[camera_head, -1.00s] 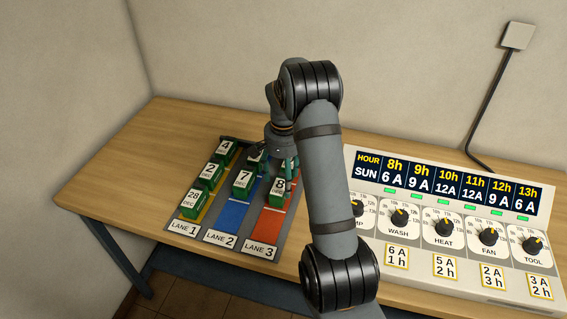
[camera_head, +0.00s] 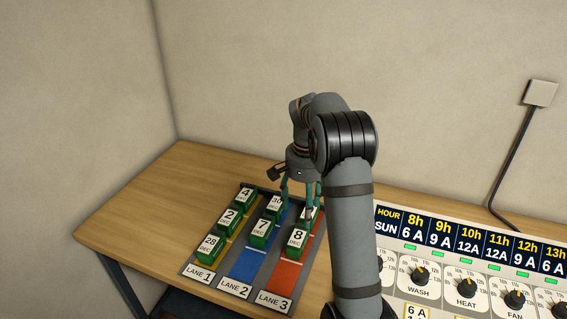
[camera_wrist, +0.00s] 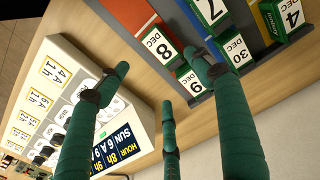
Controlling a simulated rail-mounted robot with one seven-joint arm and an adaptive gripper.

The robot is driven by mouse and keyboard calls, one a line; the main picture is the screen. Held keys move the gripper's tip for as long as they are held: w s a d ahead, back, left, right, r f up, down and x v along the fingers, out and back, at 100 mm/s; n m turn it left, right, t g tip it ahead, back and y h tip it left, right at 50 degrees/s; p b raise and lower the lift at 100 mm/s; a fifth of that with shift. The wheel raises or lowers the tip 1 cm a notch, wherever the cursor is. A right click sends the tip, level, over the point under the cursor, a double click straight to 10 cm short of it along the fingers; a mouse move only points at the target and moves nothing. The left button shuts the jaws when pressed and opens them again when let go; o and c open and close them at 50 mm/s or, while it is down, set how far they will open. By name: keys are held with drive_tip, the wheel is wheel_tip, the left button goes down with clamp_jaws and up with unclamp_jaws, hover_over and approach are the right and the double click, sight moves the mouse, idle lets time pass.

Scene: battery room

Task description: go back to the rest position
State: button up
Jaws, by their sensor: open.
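My gripper (camera_head: 298,208) is open and empty above the back of lanes 2 and 3. Its green fingers also show spread apart in the wrist view (camera_wrist: 160,78). The lane tray (camera_head: 207,276) holds green blocks with date labels. Lane 1 holds block 4 (camera_head: 243,198), block 2 (camera_head: 229,220) and block 28 (camera_head: 210,246). Lane 2 holds block 30 (camera_head: 273,206) and block 7 (camera_head: 260,232). Lane 3 holds block 8 (camera_head: 296,241) at the front and block 9 (camera_wrist: 190,82) behind it, partly hidden by a finger in the head view.
A control panel (camera_head: 465,262) with an hour display and several knobs stands on the wooden table (camera_head: 150,205) to the right of the tray. A wall box (camera_head: 541,93) with a cable is at the back right. The table's left side is clear.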

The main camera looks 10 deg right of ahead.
sight(302, 236)
drive_tip(key=shift+f, duration=0.1)
wheel_tip(302, 236, down, 12)
drive_tip(key=shift+r, duration=1.4)
